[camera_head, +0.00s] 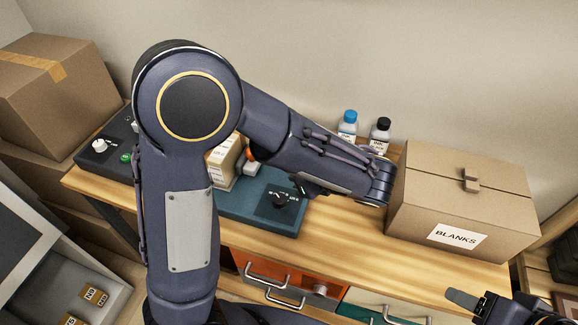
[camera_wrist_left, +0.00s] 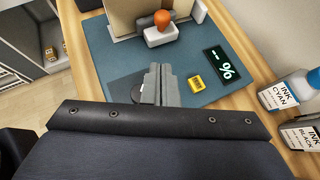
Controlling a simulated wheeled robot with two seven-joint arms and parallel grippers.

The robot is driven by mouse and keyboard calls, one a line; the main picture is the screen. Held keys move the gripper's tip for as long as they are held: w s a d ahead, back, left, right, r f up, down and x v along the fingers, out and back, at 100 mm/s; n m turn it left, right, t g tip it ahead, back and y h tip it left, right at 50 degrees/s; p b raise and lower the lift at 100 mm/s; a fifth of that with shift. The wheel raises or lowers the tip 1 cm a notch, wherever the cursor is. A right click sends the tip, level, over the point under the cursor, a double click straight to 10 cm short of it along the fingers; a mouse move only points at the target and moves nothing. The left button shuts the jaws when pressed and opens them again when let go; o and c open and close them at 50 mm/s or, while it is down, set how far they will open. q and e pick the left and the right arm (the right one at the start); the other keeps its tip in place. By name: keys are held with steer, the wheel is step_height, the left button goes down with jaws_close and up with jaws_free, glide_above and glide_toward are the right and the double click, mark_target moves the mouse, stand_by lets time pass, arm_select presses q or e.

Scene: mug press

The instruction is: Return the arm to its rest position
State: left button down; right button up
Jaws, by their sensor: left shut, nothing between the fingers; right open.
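My left arm rises in front of the table in the head view and bends right over it. The press base also shows in the head view (camera_head: 240,207), partly behind my arm. My right gripper (camera_head: 478,303) is at the lower right of the head view, in front of the table, empty and open; only part of it shows.
A cardboard box marked BLANKS (camera_head: 405,225) stands on the right of the wooden table (camera_head: 340,232), close to my left elbow. Ink bottles with a blue cap (camera_head: 348,124) and a black cap (camera_head: 380,132) stand behind. Drawers (camera_head: 285,275) are below the table's front edge.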

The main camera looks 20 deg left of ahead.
stand_by(0.4)
arm_select(q)
steer(key=s+a+n+g+h, duration=0.4)
steer(key=s+a+n+h, duration=0.35)
steer(key=s+n, duration=0.4)
steer(key=s+d+r+n+t+h, duration=0.2)
steer(key=s+n+t+h, duration=0.3)
steer(key=n, duration=0.8)
steer(key=shift+s+d+r+h, duration=0.35)
steer(key=shift+s+d+h, duration=0.2)
steer(key=shift+s+h, duration=0.2)
arm_select(e)
steer(key=shift+c, duration=0.5)
